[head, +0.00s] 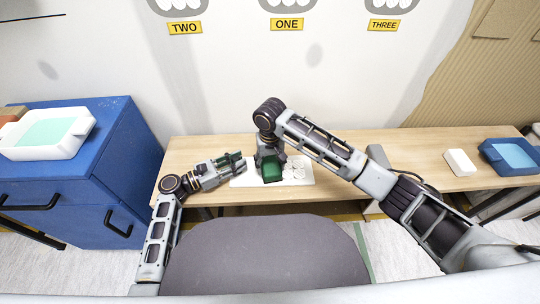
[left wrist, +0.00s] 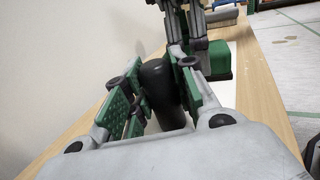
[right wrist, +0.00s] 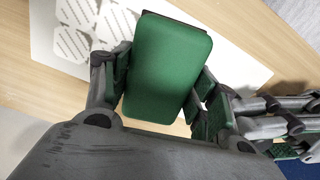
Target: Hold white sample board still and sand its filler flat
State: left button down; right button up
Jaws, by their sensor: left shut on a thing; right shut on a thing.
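The white sample board (head: 302,174) lies flat on the wooden bench, with pale patterned patches at its right part. My right gripper (head: 269,160) points down over the board and is shut on a green sanding block (head: 272,170). The block fills much of the right wrist view (right wrist: 168,68); its underside is hidden, so I cannot tell whether it touches the board. My left gripper (head: 236,160) reaches in from the left over the board's left part. It is shut on a dark, rounded upright handle (left wrist: 164,90), close beside the right gripper. The handle's foot is hidden.
A blue cabinet (head: 100,165) with a white tray (head: 20,145) stands at the left. A white block (head: 460,162) and a blue tray (head: 490,152) sit at the bench's right end. A grey rounded seat (head: 265,255) is in front. The bench left of the board is mostly clear.

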aim_at(304, 169)
pick_arm(q)
jog(key=shift+f, duration=0.2)
pick_arm(e)
jog(key=d, duration=1.2)
jog(key=shift+s, duration=0.1)
jog(key=shift+c, duration=0.4)
jog(key=shift+a, duration=6.1)
jog(key=shift+d, duration=1.25)
jog(key=d, duration=1)
notch_tip(304, 169, up, 8)
jog(key=o, duration=0.5)
jog(key=shift+c, duration=0.2)
jog(key=c, duration=0.4)
